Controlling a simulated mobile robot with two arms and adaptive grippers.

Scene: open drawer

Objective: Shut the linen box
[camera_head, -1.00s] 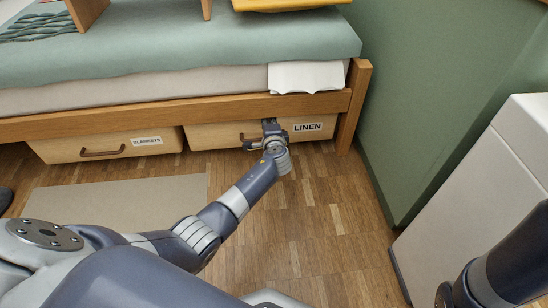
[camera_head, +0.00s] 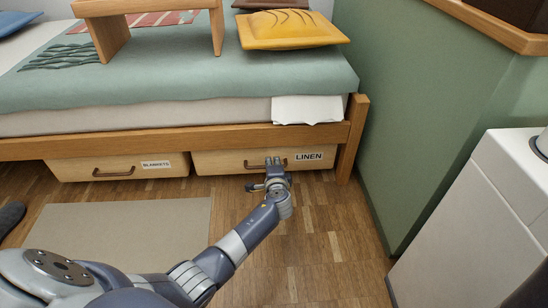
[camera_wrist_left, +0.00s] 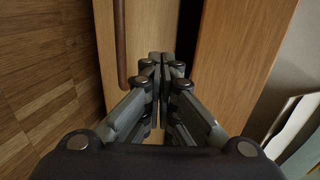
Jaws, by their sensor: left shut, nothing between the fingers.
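The linen box (camera_head: 222,163) is a light wooden drawer labelled LINEN under the right end of the bed. Its front looks roughly in line with the blankets box beside it. Its dark handle (camera_head: 250,164) is partly hidden by my left gripper (camera_head: 273,162), which is at the front panel. In the left wrist view the shut, empty fingers (camera_wrist_left: 160,62) point at the box front (camera_wrist_left: 150,25), right of the handle (camera_wrist_left: 120,45). I cannot tell whether the fingertips touch the panel. My right gripper is not in view.
The bed rail (camera_head: 130,142) runs above the boxes, with a dark gap below it in the wrist view. The blankets box (camera_head: 75,168) is to the left. A bed leg (camera_head: 353,140) and a white cabinet (camera_head: 455,225) stand right. A beige rug (camera_head: 120,235) lies on open floor.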

